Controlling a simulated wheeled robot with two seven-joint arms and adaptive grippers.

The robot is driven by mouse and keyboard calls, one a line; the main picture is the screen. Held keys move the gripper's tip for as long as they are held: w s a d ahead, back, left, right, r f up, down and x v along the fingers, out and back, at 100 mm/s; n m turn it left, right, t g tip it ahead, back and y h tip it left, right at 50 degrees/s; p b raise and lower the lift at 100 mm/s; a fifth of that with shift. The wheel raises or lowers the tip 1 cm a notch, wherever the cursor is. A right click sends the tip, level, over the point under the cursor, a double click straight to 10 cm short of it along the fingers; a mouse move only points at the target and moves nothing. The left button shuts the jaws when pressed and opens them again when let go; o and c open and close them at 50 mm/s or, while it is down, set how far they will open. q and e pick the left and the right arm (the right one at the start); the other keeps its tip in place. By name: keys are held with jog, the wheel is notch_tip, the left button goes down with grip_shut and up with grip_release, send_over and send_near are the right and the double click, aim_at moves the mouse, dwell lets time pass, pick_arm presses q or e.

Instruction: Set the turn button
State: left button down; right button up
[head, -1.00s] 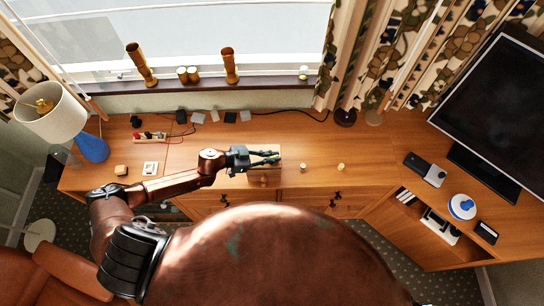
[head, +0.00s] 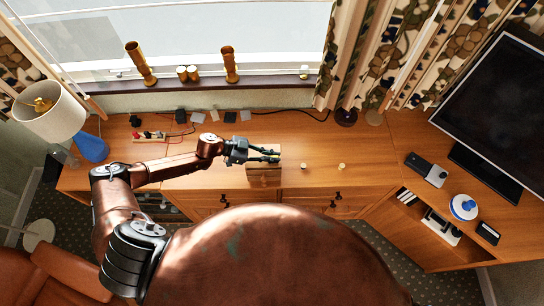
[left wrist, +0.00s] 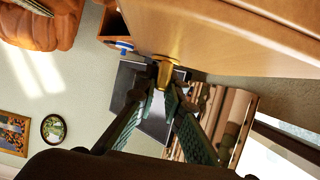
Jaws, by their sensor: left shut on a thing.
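My left gripper (head: 272,155) reaches in from the left over the desk and is at a small wooden block (head: 263,178) near the desk's front edge. In the left wrist view, the fingers (left wrist: 164,92) are shut on a small brass-coloured piece (left wrist: 165,70), which I take to be the turn button. It sits against a pale wooden surface (left wrist: 225,38). In the head view the fingers hide the button, so its exact angle cannot be told there. My right gripper is not in view.
Two small pale knobs stand on the desk right of the block, one of them a cream peg (head: 341,167). A lamp (head: 60,115), a power strip (head: 150,137) and cables lie to the left. A monitor (head: 490,120) stands at right.

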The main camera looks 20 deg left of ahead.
pick_arm(q)
jog(key=shift+s, duration=0.1)
jog(key=c, duration=2)
grip_release()
jog(key=v, duration=1.2)
jog(key=shift+r, duration=0.1)
